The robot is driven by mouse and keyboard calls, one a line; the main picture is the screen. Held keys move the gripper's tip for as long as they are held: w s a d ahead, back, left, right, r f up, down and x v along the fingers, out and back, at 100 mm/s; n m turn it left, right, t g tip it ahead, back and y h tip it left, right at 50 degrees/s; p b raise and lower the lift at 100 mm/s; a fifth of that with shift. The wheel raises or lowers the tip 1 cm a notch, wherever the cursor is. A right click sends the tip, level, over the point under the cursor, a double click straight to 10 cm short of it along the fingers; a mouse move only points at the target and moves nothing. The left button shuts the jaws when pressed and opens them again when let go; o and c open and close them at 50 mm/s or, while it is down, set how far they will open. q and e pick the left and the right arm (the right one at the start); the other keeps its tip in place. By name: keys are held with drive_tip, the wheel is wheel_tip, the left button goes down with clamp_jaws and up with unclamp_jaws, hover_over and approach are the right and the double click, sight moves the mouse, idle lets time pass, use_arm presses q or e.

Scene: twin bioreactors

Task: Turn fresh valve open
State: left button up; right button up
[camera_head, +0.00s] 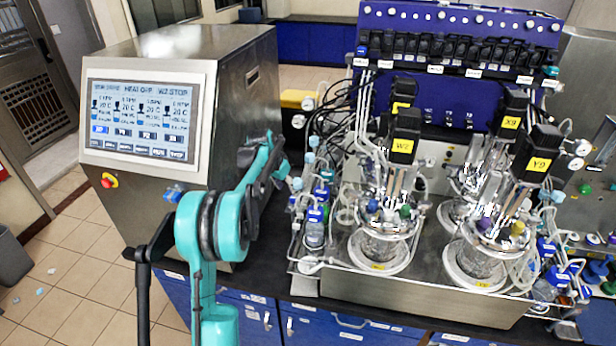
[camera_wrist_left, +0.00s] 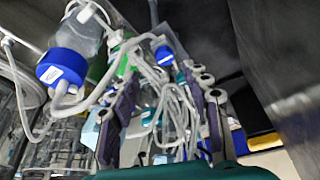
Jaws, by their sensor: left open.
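My left arm reaches up and right past the control cabinet. Its gripper (camera_head: 284,168) is small and partly hidden in the head view, beside tubing and light-blue fittings (camera_head: 310,158) left of the vessels. In the left wrist view the dark fingers of the left gripper (camera_wrist_left: 162,105) are apart, with looped white tubing (camera_wrist_left: 168,80) in front of and between them. I cannot tell whether they touch it. A bottle with a blue cap (camera_wrist_left: 62,67) hangs at upper left there. No part is clearly readable as the fresh valve. My right gripper is not in view.
The steel cabinet with a touchscreen (camera_head: 148,115) stands close left of my left arm. Glass vessels (camera_head: 380,245) stand in a steel tray (camera_head: 420,290) to the right. Small blue-capped bottles (camera_head: 315,225) and tubing crowd the bench left of them.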

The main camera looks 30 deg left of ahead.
sight(294, 198)
use_arm(q)
drive_tip(key=shift+w+a+x, duration=0.1)
drive_tip(key=shift+w+x, duration=0.05)
drive_tip(key=shift+x, duration=1.2)
drive_tip(key=shift+w+a+x, duration=0.1)
drive_tip(key=shift+w+x, duration=0.05)
drive_tip(key=shift+x, duration=1.25)
drive_tip(key=shift+w+a+x, duration=0.1)
drive_tip(key=shift+x, duration=1.25)
drive_tip(key=shift+r, duration=0.1)
clamp_jaws()
